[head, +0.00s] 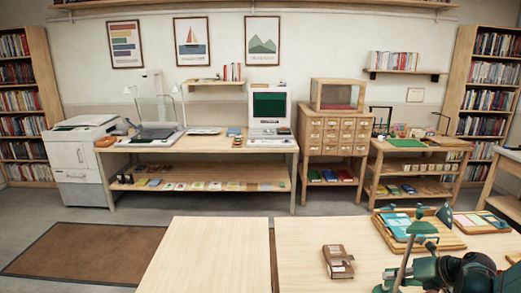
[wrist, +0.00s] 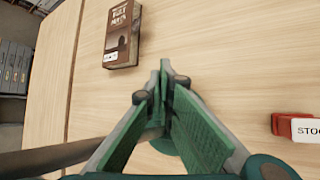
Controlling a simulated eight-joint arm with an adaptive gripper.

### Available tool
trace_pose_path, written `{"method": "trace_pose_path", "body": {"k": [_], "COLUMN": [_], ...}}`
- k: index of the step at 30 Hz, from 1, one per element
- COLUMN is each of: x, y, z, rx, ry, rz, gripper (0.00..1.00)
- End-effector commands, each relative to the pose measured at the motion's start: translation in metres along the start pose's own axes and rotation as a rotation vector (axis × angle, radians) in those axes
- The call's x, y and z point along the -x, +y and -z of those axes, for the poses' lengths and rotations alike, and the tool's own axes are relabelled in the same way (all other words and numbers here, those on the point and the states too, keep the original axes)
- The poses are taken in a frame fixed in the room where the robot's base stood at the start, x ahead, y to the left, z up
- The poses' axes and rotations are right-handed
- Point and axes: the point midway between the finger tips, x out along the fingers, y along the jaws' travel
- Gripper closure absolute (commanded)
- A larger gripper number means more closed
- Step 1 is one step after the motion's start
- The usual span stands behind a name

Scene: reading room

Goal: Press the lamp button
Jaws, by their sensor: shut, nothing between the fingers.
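My gripper (wrist: 164,80) shows in the wrist view with its two green-padded fingers closed together and nothing between them. It is over the pale wooden table (wrist: 230,60). In the head view, a thin white lamp (head: 178,90) stands at the scanner on the back desk, and another white lamp head (head: 130,90) is to its left. A small dark lamp-like arm (head: 440,117) stands on the right-hand back table. I cannot make out a lamp button in either view.
A brown book (head: 338,261) lies on the near table; the wrist view shows it too (wrist: 122,35), beyond my fingertips to the left. A wooden tray (head: 384,232) holds teal items. The left near tabletop (head: 205,250) is bare.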

Motion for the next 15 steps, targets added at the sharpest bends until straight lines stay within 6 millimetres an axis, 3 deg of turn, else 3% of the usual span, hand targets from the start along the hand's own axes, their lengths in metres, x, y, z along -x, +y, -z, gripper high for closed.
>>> {"method": "trace_pose_path", "body": {"k": [15], "x": [0.0102], "y": [0.0075], "z": [-0.0075], "rx": [0.000], "ry": [0.000], "rz": [0.000], "gripper": [1.00]}}
